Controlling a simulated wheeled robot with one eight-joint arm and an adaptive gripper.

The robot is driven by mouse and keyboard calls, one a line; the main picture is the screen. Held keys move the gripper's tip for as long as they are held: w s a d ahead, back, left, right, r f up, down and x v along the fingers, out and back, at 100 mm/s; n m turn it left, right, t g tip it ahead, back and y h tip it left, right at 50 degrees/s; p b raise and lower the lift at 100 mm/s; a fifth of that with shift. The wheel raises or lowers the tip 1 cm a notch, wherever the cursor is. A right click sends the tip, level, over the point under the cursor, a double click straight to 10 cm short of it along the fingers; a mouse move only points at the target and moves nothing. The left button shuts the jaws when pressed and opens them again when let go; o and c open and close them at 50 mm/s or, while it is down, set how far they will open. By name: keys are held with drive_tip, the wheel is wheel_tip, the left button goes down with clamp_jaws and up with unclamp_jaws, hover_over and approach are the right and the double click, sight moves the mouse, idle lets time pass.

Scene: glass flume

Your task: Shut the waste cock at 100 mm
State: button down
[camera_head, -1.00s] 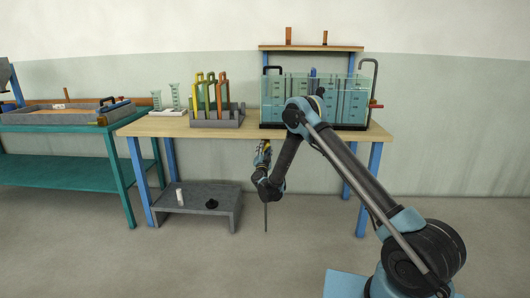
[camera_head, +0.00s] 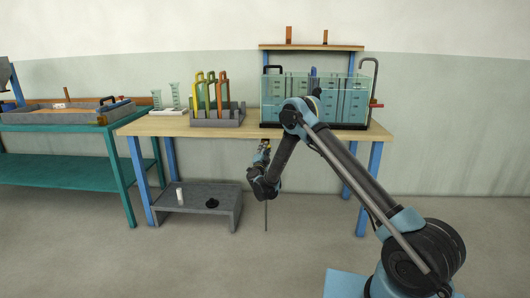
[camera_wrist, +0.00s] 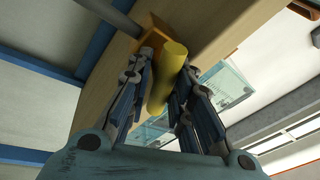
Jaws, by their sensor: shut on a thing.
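My gripper (camera_head: 264,151) is at the front edge of the wooden bench, below the glass flume (camera_head: 350,88). In the wrist view its two fingers are closed on either side of a yellow cylindrical handle (camera_wrist: 167,80). The handle joins an orange-brown fitting (camera_wrist: 152,30) by the bench edge; this looks like the waste cock. In the head view my gripper and wrist mostly hide it. A thin grey pipe (camera_head: 266,217) hangs below my wrist. The flume holds bluish water, but its level against a scale cannot be read.
A bent pipe with a red handle (camera_head: 376,105) stands at the flume's right end. A grey rack of coloured gates (camera_head: 218,122) is left of the flume. A low grey stand (camera_head: 225,195) is under the bench. The floor in front is clear.

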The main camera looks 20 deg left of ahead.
drive_tip(key=m+h, duration=0.1)
drive_tip(key=m, duration=0.2)
drive_tip(key=m+h, duration=0.1)
drive_tip(key=m, duration=0.2)
drive_tip(key=shift+g, duration=0.3)
drive_tip(key=shift+m+h, duration=0.3)
drive_tip(key=shift+m, duration=0.2)
drive_tip(key=c, duration=1.5)
unclamp_jaws()
drive_tip(key=s, duration=0.4)
drive_tip(key=s+f, duration=0.1)
drive_tip(key=s, duration=0.3)
drive_tip(key=s+f, duration=0.1)
drive_tip(key=s, duration=0.3)
drive_tip(key=shift+f, duration=0.2)
drive_tip(key=shift+w, duration=0.1)
